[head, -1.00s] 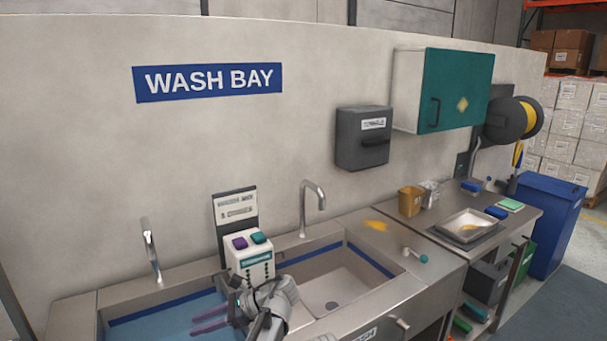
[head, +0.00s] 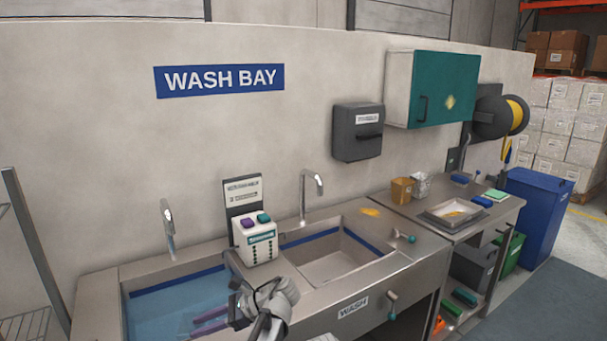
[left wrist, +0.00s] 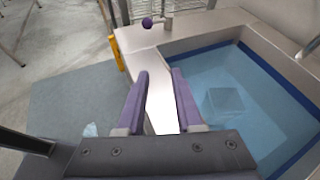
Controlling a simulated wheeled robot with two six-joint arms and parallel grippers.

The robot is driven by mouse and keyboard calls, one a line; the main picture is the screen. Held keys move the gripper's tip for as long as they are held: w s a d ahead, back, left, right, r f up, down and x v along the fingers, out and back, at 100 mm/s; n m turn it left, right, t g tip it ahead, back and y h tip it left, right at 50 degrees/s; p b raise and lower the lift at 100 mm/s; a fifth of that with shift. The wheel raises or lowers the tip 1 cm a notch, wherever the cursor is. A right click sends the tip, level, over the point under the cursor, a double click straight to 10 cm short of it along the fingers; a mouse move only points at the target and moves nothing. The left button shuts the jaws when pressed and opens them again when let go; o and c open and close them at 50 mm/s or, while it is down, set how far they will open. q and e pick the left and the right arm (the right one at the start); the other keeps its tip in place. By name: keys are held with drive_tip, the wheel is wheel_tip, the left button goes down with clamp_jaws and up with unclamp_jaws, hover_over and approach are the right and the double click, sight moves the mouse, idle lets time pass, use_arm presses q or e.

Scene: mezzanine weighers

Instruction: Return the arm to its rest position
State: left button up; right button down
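My left gripper (head: 210,322) is at the lower middle of the head view, over the front of the water-filled left basin (head: 140,309). In the left wrist view its two purple fingers (left wrist: 158,100) stand apart with nothing between them. Past the fingertips are the steel sink rim and, to the right, the blue water (left wrist: 270,110). My right gripper is not in view.
A white dispenser box (head: 255,241) with purple and teal buttons stands between the basins, close to my left arm. Two taps rise behind.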

use_arm(q)
drive_tip(key=shift+s+d+f+n+h, duration=0.25)
drive_tip(key=shift+d+f+h, duration=0.1)
drive_tip(key=shift+f, duration=0.3)
drive_tip(key=shift+s+d+f+n+h, duration=0.15)
drive_tip(key=shift+d+f+n+h, duration=0.15)
drive_tip(key=shift+f, duration=0.3)
drive_tip(key=s+d+f+n+h, duration=0.5)
drive_tip(key=s+d, duration=0.1)
drive_tip(key=d, duration=0.2)
drive_tip(key=s+d+f+n+t+h, duration=0.1)
drive_tip(key=s+d+f+n+h, duration=0.4)
drive_tip(key=d, duration=0.4)
drive_tip(key=shift+s+f+h, duration=0.4)
drive_tip(key=shift+s+h, duration=0.05)
drive_tip(key=shift+s, duration=0.75)
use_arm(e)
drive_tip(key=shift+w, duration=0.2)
use_arm(q)
drive_tip(key=shift+n, duration=0.25)
